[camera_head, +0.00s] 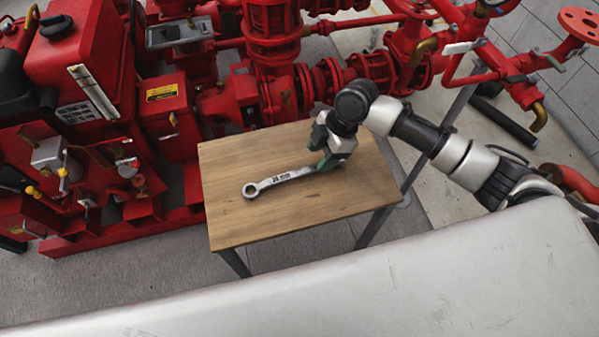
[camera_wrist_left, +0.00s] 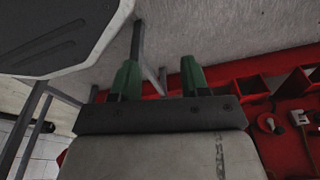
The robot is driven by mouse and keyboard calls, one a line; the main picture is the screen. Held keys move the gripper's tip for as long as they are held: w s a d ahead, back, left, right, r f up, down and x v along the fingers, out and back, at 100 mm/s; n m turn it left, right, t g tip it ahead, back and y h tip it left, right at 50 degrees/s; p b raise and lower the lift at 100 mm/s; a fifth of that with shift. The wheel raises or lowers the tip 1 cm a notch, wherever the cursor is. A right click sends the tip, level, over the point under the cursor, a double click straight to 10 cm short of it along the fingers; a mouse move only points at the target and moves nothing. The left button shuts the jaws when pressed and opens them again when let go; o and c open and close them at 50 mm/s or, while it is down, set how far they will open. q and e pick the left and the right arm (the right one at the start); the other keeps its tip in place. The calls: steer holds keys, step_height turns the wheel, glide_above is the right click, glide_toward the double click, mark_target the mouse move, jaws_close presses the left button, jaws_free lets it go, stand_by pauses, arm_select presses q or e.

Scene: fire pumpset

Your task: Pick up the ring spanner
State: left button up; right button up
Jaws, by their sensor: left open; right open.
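The ring spanner (camera_head: 283,178) is a long silver tool marked 24 mm. It lies flat on a small wooden table (camera_head: 260,219) in the head view, with one ring end at the left. My right gripper (camera_head: 323,162) is open, with its green fingers at the spanner's right end. The gripper partly hides that end, and I cannot tell whether the fingers touch it. My left gripper (camera_wrist_left: 157,78) shows in the left wrist view, open with nothing between its two green fingers. The spanner is not visible in that view.
Red pump machinery (camera_head: 235,104) stands close behind and left of the table. Red pipes and valves (camera_head: 410,45) rise behind my right arm. A pale metal surface (camera_head: 380,285) fills the front of the head view. The table's front part is bare.

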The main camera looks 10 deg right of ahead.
mark_target(307, 169)
steer(key=a+f, duration=0.1)
steer(key=f, duration=0.1)
steer(key=a+f, duration=0.1)
steer(key=shift+s+a+f+b, duration=0.2)
steer(key=shift+a+f+b, duration=0.2)
steer(key=shift+a+f, duration=0.1)
steer(key=shift+f, duration=0.1)
arm_select(q)
steer(key=shift+w+d+r, duration=0.1)
steer(key=shift+w+r, duration=0.85)
steer(key=shift+r, duration=0.2)
arm_select(e)
steer(key=shift+c, duration=0.3)
jaws_close()
